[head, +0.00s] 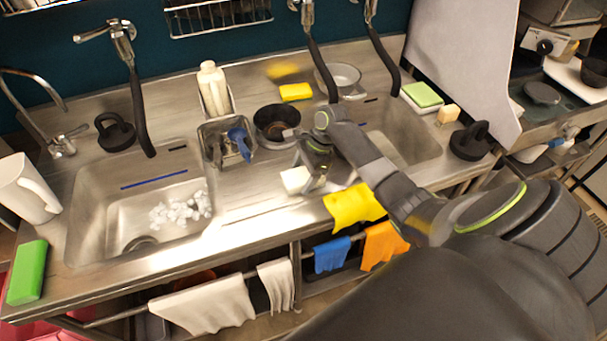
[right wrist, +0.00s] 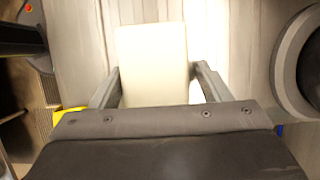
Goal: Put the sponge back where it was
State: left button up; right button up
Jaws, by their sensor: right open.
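A white block-shaped sponge (head: 296,180) lies on the steel counter between the two sinks, near the front edge. My right gripper (head: 314,181) is low over the counter right at this sponge. In the right wrist view the white sponge (right wrist: 152,55) sits between the two spread fingers of the gripper (right wrist: 158,80), with a gap showing on the right side. The gripper is open. The near end of the sponge is hidden by the gripper body. Other sponges are a yellow one (head: 295,92), a green one on white (head: 423,95) and a small beige one (head: 448,114). My left gripper is out of view.
A black bowl (head: 277,122) and a metal container with a blue-handled tool (head: 239,141) stand behind the gripper. The left sink (head: 120,212) holds white pieces. A yellow cloth (head: 354,205) hangs at the front edge. A green block (head: 27,272) stands at the left corner.

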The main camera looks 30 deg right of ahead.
jog(key=shift+s+a+f, duration=0.15)
jog(key=shift+s+f, duration=0.4)
jog(key=shift+f, duration=0.15)
jog(key=shift+w+r+b, duration=0.1)
jog(key=shift+r+b, duration=0.15)
jog(key=shift+b, duration=0.15)
jog(key=w+b+v, duration=0.1)
jog(key=v, duration=1.2)
jog(key=shift+s, duration=0.25)
